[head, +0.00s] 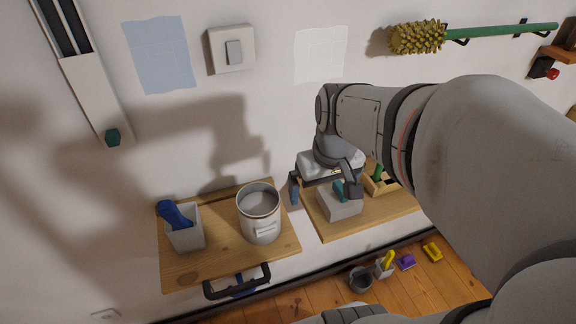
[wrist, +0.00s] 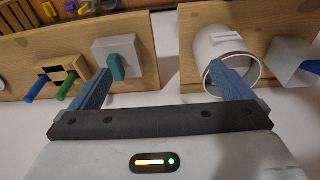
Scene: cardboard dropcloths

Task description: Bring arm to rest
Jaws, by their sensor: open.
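My gripper (head: 324,195) is open, with its two blue fingers wide apart and nothing between them. In the head view it hangs close above the right wooden shelf (head: 325,228), near a pale grey block (head: 338,205) with a teal piece on it. In the wrist view the fingers (wrist: 164,76) spread across the gap between the two shelves. One fingertip overlaps the mouth of the white can (wrist: 207,47) in the picture, and the other lies near the grey block (wrist: 112,48). I cannot tell whether either touches. My arm reaches in from the right.
The left shelf (head: 222,245) holds the can (head: 262,225) and a pale holder (head: 186,232) with a blue-handled tool. A wooden holder (wrist: 57,75) has green and blue handles. A spiky yellow brush (head: 418,37) hangs high right. Small items stand on the floor.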

